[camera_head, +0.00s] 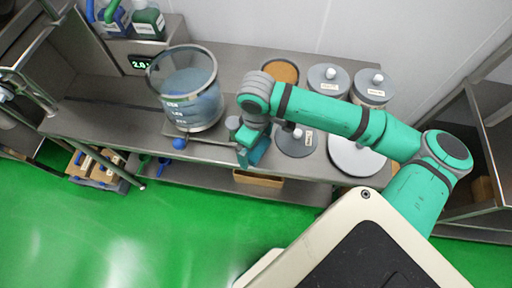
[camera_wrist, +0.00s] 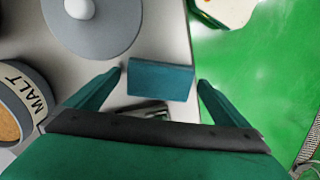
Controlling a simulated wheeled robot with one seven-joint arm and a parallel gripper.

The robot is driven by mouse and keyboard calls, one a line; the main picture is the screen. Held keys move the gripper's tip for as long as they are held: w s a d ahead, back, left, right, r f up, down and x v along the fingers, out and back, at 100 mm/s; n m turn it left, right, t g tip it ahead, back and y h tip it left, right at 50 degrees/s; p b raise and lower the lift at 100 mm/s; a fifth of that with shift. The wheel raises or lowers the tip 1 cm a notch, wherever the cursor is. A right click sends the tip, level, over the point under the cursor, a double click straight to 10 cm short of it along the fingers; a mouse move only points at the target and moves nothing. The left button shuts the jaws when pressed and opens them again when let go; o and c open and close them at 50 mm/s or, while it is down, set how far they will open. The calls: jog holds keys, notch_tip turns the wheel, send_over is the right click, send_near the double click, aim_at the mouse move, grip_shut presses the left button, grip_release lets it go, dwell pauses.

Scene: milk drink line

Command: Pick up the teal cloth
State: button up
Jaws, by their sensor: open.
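The teal cloth (camera_wrist: 160,80) shows in the wrist view as a folded, flat-sided block on the grey bench, close to the bench's edge. My gripper (camera_wrist: 159,76) is open. Its two fingers stand left and right of the cloth in that view, with a gap on each side, and do not appear to touch it. How far the cloth lies below the fingertips I cannot tell. In the head view my gripper (camera_head: 251,158) points down at the front of the bench, and I cannot clearly separate the cloth from the similarly coloured fingers.
A grey lid with a white knob (camera_wrist: 108,38) and a tub labelled MALT (camera_wrist: 22,95) are left of the cloth. A clear vessel of bluish contents (camera_head: 190,95) stands left of my gripper. Lidded containers (camera_head: 328,80) stand at the back right. Green floor lies beyond the bench edge.

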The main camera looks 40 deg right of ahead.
jog(key=shift+f, duration=0.1)
jog(key=c, duration=1.1)
